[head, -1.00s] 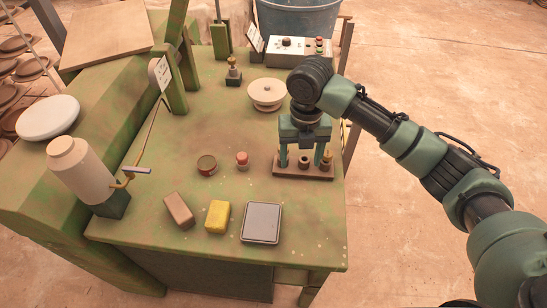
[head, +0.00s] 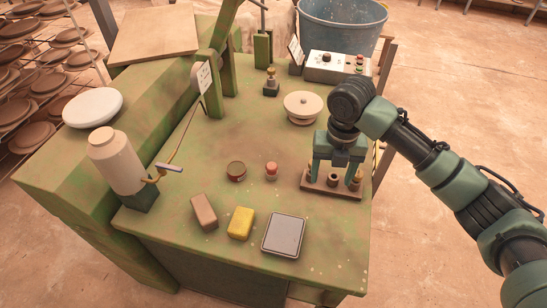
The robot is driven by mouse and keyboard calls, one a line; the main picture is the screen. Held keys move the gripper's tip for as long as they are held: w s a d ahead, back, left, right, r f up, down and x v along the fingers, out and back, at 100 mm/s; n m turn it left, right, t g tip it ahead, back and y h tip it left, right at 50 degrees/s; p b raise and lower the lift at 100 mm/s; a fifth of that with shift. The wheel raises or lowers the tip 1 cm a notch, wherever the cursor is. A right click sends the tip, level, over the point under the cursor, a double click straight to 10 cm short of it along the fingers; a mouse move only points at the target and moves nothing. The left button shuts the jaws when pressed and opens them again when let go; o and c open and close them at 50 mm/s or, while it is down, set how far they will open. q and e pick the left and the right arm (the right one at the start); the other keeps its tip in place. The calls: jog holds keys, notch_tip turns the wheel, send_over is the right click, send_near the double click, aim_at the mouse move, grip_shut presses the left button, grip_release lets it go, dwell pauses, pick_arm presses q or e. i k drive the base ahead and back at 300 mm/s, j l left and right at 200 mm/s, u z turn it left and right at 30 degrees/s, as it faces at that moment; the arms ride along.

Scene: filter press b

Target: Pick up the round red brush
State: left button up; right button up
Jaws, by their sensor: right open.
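A small round piece with a red top and a paler lower part (head: 271,171) stands on the green bench; it best matches the round red brush, though its bristles cannot be made out. My right gripper (head: 333,175) is to the right of it, pointing down over a brown wooden rack (head: 331,191). Its two fingers are apart, on either side of the rack's middle round piece (head: 333,181). Contact cannot be told. The fingers partly hide the rack's outer pieces. My left gripper is not in view.
A brown block (head: 204,211), a yellow sponge (head: 240,223) and a grey flat box (head: 284,235) lie along the front.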

aim_at(271, 166)
jog(key=i+j+z, duration=0.1)
jog(key=j, duration=0.35)
jog(key=i+j+z, duration=0.1)
jog(key=j, duration=0.35)
jog(key=i+j+z, duration=0.1)
jog(key=j, duration=0.4)
jog(key=i+j+z, duration=0.1)
jog(key=j, duration=0.35)
jog(key=i, duration=0.1)
